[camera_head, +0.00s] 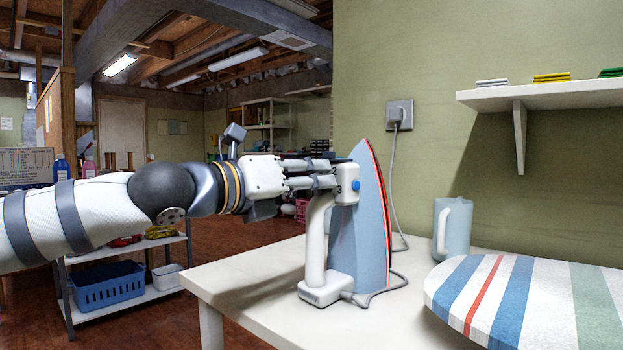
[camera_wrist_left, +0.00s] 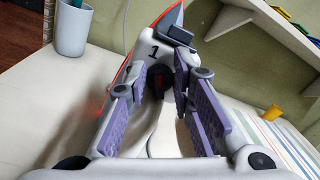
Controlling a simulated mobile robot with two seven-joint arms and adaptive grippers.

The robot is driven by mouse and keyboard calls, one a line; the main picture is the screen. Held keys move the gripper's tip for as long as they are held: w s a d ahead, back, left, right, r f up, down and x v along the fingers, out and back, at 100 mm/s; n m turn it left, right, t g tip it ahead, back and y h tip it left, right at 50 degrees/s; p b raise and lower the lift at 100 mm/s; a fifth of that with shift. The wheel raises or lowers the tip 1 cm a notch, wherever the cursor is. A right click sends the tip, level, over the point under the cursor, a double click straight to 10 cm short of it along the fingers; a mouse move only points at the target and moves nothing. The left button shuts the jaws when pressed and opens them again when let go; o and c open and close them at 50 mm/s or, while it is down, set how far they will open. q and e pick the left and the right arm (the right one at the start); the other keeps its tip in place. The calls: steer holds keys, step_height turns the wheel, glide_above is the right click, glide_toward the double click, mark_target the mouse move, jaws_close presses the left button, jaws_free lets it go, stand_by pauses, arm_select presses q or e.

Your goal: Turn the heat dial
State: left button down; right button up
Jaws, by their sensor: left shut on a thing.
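A pale blue and white iron (camera_head: 361,235) stands upright on its heel on the white table (camera_head: 245,277), its red-edged soleplate toward the wall. A blue button (camera_head: 356,185) shows on its white upper body. My left gripper (camera_head: 328,173) reaches in from the left at the iron's upper part. In the left wrist view the dark round heat dial (camera_wrist_left: 158,80) with a red mark sits between the purple finger pads of the gripper (camera_wrist_left: 156,92), which is shut on it. A "1" is printed beside it. In the head view the fingers hide the dial. My right gripper is not in view.
A light blue jug (camera_head: 456,230) stands behind the striped ironing board (camera_head: 540,305) at the right. The iron's cord (camera_head: 392,180) runs to a wall socket (camera_head: 400,113). A shelf (camera_head: 550,95) juts out above.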

arm_select(q)
steer(key=shift+n, duration=0.4)
steer(key=c, duration=1.5)
jaws_free()
steer(key=shift+a, duration=0.15)
steer(key=v, duration=1.2)
